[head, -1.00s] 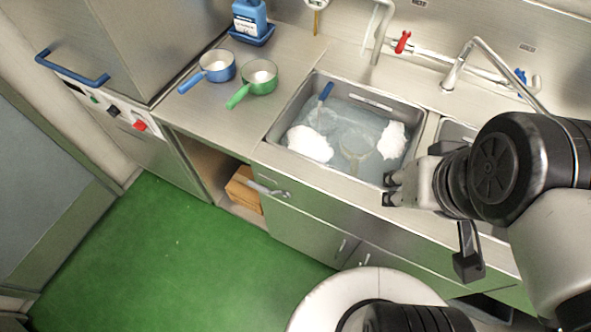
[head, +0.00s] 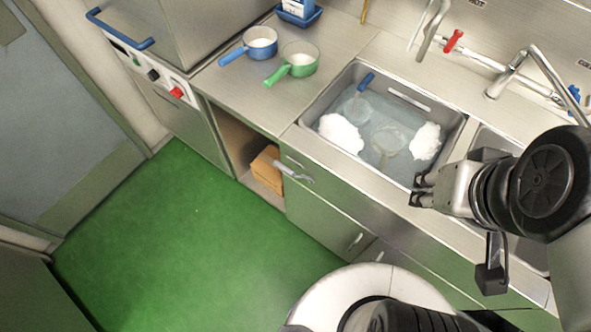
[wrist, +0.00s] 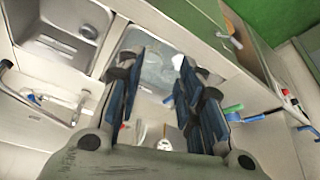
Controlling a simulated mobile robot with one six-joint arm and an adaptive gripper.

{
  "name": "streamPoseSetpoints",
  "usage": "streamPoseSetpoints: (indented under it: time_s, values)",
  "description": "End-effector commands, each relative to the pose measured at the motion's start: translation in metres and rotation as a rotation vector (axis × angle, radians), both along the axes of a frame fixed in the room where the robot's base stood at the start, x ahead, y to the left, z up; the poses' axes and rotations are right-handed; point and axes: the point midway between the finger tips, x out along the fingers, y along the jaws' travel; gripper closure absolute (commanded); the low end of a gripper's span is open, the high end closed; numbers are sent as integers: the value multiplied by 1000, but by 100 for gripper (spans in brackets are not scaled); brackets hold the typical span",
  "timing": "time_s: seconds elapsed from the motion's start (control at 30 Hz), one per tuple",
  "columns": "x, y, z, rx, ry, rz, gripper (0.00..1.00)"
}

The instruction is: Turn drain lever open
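A metal lever (head: 296,173), which I take to be the drain lever, sticks out from the front of the sink cabinet below the sink's left front corner. It slants down to the right in the head view. In the wrist view its rounded end (wrist: 231,37) shows near the top. The sink basin (head: 340,84) above it holds cloudy water with white clumps. My gripper (head: 417,190) is over the sink's front right edge, well to the right of the lever and apart from it. In the wrist view its fingers (wrist: 160,60) stand apart with nothing between them.
A blue pan (head: 260,45) and a green pan (head: 302,62) stand on the counter left of the sink. A tall faucet (head: 512,72) rises behind it. A brown box (head: 265,162) sits in the open cabinet bay left of the lever. The green floor (head: 190,230) is clear.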

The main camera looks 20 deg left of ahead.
Motion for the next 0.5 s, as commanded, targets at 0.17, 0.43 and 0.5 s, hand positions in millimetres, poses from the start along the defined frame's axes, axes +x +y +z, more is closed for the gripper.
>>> streamPoseSetpoints:
  time_s: [0.17,0.43,0.5]
  values:
    - [0,0,0,0,0,0,66]
    - [1,0,0,-3,6,6,60]
    - [3,3,-2,-16,29,32,56]
